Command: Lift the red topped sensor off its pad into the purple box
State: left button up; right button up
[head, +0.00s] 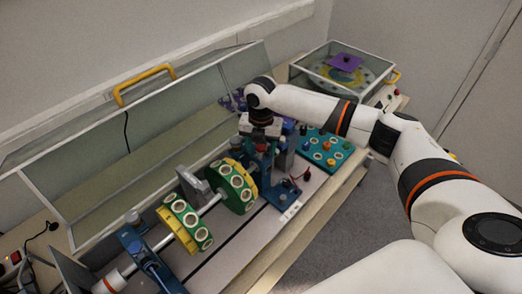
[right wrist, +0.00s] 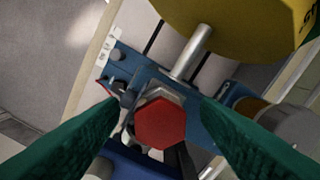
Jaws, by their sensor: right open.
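The red topped sensor (right wrist: 161,123) shows its hexagonal red top in the right wrist view, above a blue stand with a metal shaft. My right gripper (right wrist: 163,112) is open, with one green finger on each side of the red top and visible gaps between. In the head view my right gripper (head: 262,143) points down over the blue stand at the shaft's far end, largely hiding the sensor. Purple pieces (head: 231,101) show behind the gripper; I cannot tell whether they are the purple box. My left gripper is not in view.
A shaft with two green and yellow discs (head: 237,186) runs along the bench beside the stand. A teal board (head: 325,150) with several coloured pegs lies to the right. A clear case (head: 310,70) holds a purple plate (head: 345,62). A raised clear cover (head: 150,135) stands behind.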

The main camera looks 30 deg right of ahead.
jog(key=shift+c, duration=0.6)
jog(key=shift+s+d, duration=0.1)
jog(key=c, duration=0.8)
jog(key=shift+r, duration=0.1)
jog(key=shift+r+p, duration=0.35)
jog(key=shift+p, duration=0.2)
jog(key=shift+w+a+f, duration=0.15)
jog(key=shift+w+a, duration=0.1)
jog(key=shift+a, duration=0.05)
jog(key=shift+d, duration=0.15)
jog(key=shift+s, duration=0.1)
